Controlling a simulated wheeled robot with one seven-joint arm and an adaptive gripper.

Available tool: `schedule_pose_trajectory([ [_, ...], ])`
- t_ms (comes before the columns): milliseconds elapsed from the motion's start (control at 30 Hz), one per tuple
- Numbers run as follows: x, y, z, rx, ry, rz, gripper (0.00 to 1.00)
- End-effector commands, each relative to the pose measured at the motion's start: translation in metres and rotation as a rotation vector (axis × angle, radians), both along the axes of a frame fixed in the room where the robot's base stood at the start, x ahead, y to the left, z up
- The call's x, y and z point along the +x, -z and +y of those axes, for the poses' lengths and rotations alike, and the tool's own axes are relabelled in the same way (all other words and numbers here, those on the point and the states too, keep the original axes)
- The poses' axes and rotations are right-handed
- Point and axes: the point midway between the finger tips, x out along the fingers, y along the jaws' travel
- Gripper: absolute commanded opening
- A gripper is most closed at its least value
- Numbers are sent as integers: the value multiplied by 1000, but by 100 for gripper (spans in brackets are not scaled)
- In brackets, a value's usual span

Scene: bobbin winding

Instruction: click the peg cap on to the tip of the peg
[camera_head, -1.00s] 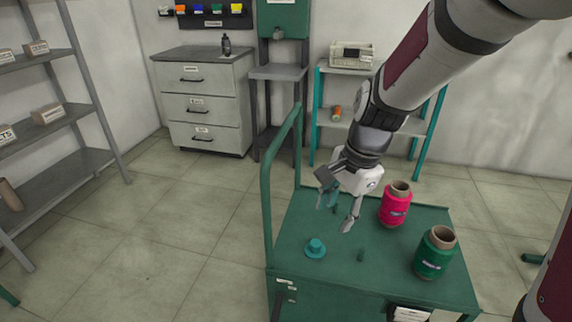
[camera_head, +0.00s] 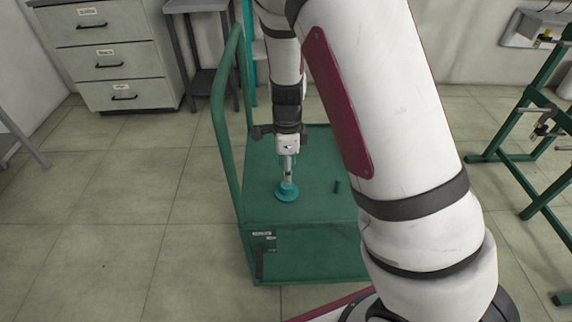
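The teal peg cap (camera_head: 286,195), a round flange with a raised knob, lies on the green cart top (camera_head: 312,205) near its left front. My gripper (camera_head: 287,178) points straight down over it, with its fingertips at the knob. I see the fingers in line, so I cannot tell whether they are closed on the knob. A green stand (camera_head: 545,105) at the right edge carries grey pegs (camera_head: 535,110). I cannot tell which peg the cap belongs to.
A small dark green upright piece (camera_head: 337,186) stands on the cart right of the cap. The cart's handle rail (camera_head: 222,110) rises close left of my gripper. My arm hides the cart's right side. Floor is clear between cart and stand.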

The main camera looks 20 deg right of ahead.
Motion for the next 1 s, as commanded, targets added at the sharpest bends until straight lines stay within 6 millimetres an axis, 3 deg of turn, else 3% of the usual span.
schedule_pose_trajectory([
  [533,0,63,0,0,-1,1,47],
  [967,0,70,0,0,-1,1,47],
  [1000,0,70,0,0,-1,1,38],
])
